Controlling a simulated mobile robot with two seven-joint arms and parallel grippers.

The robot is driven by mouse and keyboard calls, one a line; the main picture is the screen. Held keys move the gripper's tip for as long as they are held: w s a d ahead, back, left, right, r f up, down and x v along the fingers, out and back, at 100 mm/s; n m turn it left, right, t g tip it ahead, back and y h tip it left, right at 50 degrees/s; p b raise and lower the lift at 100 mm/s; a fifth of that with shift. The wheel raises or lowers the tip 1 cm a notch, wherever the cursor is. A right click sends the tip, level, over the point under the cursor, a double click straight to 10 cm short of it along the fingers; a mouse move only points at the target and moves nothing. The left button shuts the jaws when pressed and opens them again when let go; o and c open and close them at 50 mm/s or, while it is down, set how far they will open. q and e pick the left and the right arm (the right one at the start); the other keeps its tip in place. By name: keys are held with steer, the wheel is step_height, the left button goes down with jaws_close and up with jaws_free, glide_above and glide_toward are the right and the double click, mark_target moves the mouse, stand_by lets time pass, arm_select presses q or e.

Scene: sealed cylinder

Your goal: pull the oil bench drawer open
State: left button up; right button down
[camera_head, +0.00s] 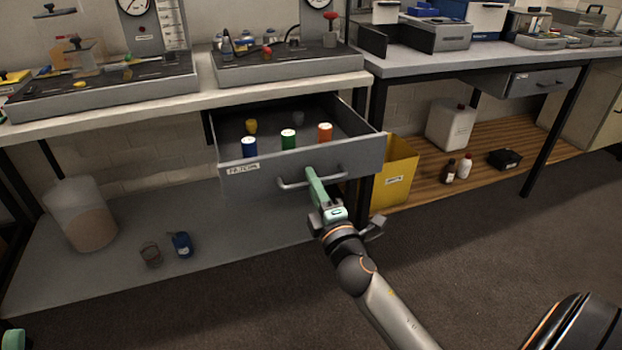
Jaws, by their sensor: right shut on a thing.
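A grey drawer (300,168) under the left bench stands pulled well out, its inside showing. It holds a blue, a green and an orange container with white tops, a yellow piece and a dim grey one behind them. Its front has a label too small to read surely and a bar handle (292,184). My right gripper (315,180), with mint-green fingers, is shut on the handle, near its middle. A mint-green part of my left gripper (13,339) shows at the lower left corner; its fingers cannot be made out.
Gauges and instruments crowd the left bench top (200,95). A yellow bin (397,170) stands just right of the drawer. A second drawer (543,82) under the right bench is shut. The dark floor (480,260) in front is clear.

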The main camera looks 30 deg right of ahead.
arm_select(q)
steer(key=shift+f, duration=0.15)
arm_select(e)
steer(key=shift+s, duration=0.3)
steer(key=c, duration=1.2)
jaws_free()
steer(key=shift+o, duration=0.2)
arm_select(q)
steer(key=shift+s+d+f+n+b, duration=0.1)
steer(key=shift+f+n+b, duration=0.05)
steer(key=shift+f+b, duration=0.9)
steer(key=shift+s+d+f+n+b, duration=0.1)
steer(key=shift+f+n+b, duration=0.05)
steer(key=shift+f+b, duration=0.9)
arm_select(e)
steer(key=v, duration=1.2)
steer(key=shift+s+a, duration=0.15)
steer(key=shift+s, duration=0.1)
arm_select(q)
steer(key=shift+r, duration=0.1)
